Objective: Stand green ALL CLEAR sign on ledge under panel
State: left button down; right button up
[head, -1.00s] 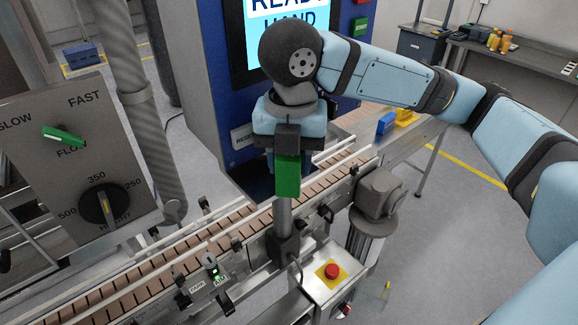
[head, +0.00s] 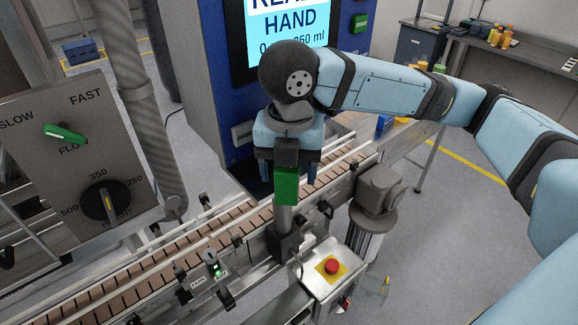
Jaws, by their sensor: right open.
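My right gripper (head: 289,178) points down over the conveyor in front of the blue machine. Its blue fingers are apart, one on each side of a green block (head: 287,188) with a dark top. This block sits in line with a grey post and partly covers the gripper; I see no lettering on it and cannot tell that it is the sign. No ALL CLEAR lettering is readable anywhere. The panel's screen (head: 288,38) shows behind my arm. The ledge is not clearly visible; my gripper and arm cover much of the area below the screen. My left gripper is out of view.
The conveyor (head: 232,222) runs diagonally below the gripper. A red stop button (head: 331,266) on a box stands at the front, beside a grey motor (head: 378,190). A control box with knobs (head: 106,203) and a thick hose (head: 150,130) fill the left. Floor at right is clear.

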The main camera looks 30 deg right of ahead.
notch_tip(320, 180, up, 12)
jog(key=shift+r, duration=0.2)
jog(key=shift+f, duration=0.1)
dwell(0.7)
